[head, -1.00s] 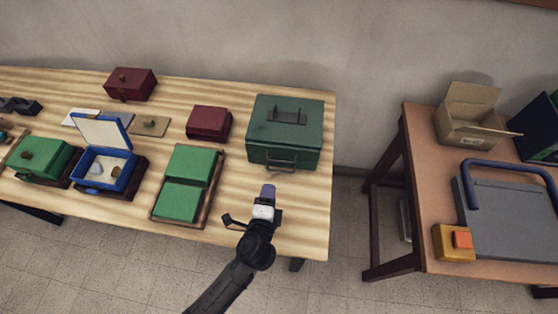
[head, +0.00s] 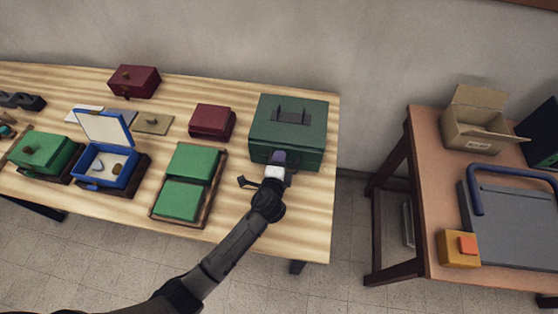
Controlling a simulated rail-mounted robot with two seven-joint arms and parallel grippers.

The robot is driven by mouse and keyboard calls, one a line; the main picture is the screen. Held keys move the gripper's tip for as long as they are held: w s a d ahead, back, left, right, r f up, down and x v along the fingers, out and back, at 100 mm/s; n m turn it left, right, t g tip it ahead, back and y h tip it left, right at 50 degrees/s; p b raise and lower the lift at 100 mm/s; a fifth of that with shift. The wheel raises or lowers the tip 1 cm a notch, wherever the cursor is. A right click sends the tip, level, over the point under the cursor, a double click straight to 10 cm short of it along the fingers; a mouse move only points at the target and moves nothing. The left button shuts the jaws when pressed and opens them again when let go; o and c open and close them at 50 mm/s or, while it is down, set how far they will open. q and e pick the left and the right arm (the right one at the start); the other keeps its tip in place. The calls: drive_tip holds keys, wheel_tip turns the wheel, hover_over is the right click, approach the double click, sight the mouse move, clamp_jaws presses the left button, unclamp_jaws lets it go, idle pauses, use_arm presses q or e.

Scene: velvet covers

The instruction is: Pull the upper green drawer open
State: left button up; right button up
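The dark green box (head: 289,130) stands at the right end of the wooden table. It has a dark handle (head: 291,116) on its top. My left gripper (head: 278,160) is at the lower front of the box, over that handle's place. I cannot tell whether it touches the handle or how its fingers stand. The box looks closed, with no drawer standing out. My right gripper is not in view.
Left of the box are two light green panels in a wooden frame (head: 211,205), a dark red box (head: 211,121), an open blue box (head: 108,163) and a green box (head: 43,155). A brown table (head: 423,135) stands right, across a gap.

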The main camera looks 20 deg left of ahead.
use_arm(q)
drive_tip(key=shift+c, duration=0.3)
clamp_jaws()
drive_tip(key=shift+d, duration=0.1)
